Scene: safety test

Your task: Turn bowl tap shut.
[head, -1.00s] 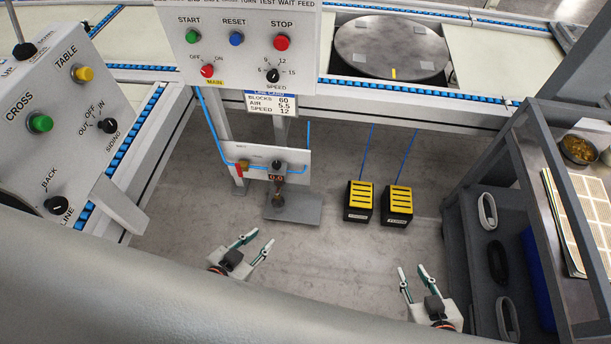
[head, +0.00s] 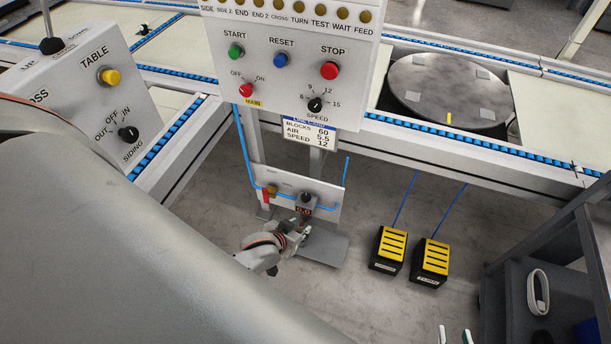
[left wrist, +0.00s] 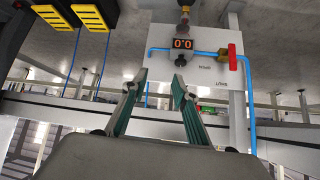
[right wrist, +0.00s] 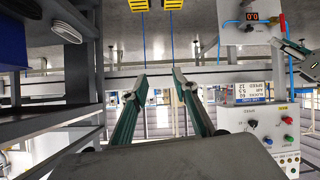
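The small white air panel (head: 325,199) hangs under the control box. It carries a red lever (head: 265,194) on a brass valve at its left and a 0.0 readout (head: 305,210). My left gripper (head: 301,238) is in front of the panel's lower part. In the left wrist view, its open, empty fingers (left wrist: 160,84) point at the upside-down panel (left wrist: 200,75), with the red lever (left wrist: 232,56) to the right. My right gripper (right wrist: 159,80) is open and empty.
Two yellow-topped pedals (head: 390,247) stand on the floor right of the panel, with blue hoses. A grey plate (head: 325,246) lies below the panel. The conveyor frame (head: 440,150) runs above. A dark shelf cart (head: 540,270) stands at the right.

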